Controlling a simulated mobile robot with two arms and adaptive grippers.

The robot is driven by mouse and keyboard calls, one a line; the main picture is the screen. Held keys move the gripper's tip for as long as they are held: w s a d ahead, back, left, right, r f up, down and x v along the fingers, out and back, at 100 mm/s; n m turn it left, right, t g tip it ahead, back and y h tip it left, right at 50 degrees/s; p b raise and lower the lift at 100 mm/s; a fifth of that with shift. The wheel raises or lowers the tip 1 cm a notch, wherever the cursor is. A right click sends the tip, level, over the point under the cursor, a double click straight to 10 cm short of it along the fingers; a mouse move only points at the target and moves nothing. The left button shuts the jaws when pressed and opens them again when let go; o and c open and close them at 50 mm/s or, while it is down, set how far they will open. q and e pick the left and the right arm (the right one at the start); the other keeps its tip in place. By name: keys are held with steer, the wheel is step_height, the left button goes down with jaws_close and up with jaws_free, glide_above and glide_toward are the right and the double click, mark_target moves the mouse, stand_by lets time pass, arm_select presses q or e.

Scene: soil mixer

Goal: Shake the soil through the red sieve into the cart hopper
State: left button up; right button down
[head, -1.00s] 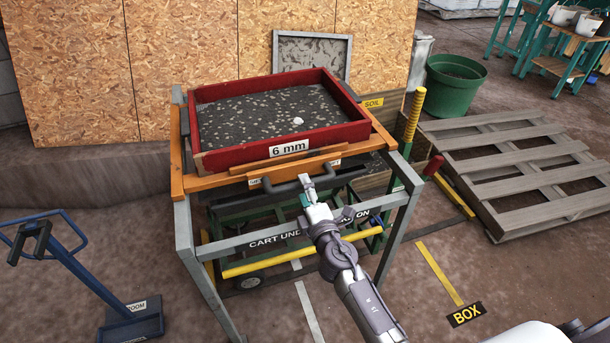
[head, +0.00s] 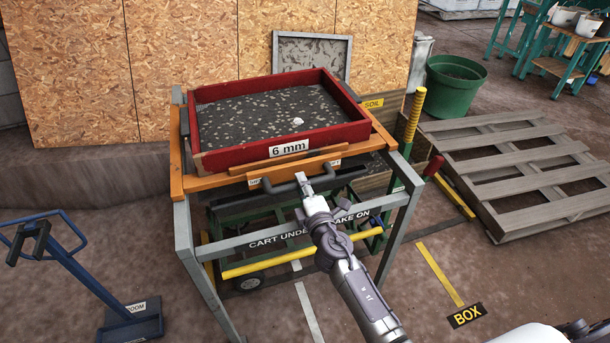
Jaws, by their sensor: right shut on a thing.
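The red sieve (head: 238,155), marked "6 mm", sits in an orange frame (head: 215,182) on top of a grey metal stand. Dark soil with pale bits (head: 265,112) and one larger white lump (head: 297,122) lie in it. My right gripper (head: 302,181) is shut on the black bar handle (head: 277,190) at the front of the frame. The cart (head: 262,265) with yellow bars stands under the stand. Its hopper is mostly hidden by the frame and sieve. My left gripper is not in view.
A wooden pallet (head: 515,165) and a green pot (head: 454,85) are on the right. A blue trolley-like stand (head: 75,270) is at the lower left. Plywood boards (head: 185,60) close off the back. A yellow floor line runs to a "BOX" mark (head: 467,315).

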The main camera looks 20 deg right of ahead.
mark_target(291, 160)
steer(key=w+b, duration=0.2)
steer(key=w, duration=0.3)
steer(key=w+b, duration=0.2)
steer(key=w, duration=0.3)
steer(key=shift+w+a+f, duration=0.1)
steer(key=shift+w+a, duration=0.05)
steer(key=shift+a, duration=0.05)
steer(key=shift+s, duration=0.2)
steer(key=shift+s+p, duration=0.3)
steer(key=shift+p, duration=0.1)
steer(key=s+p, duration=0.2)
steer(key=s, duration=0.7)
steer(key=shift+d, duration=0.2)
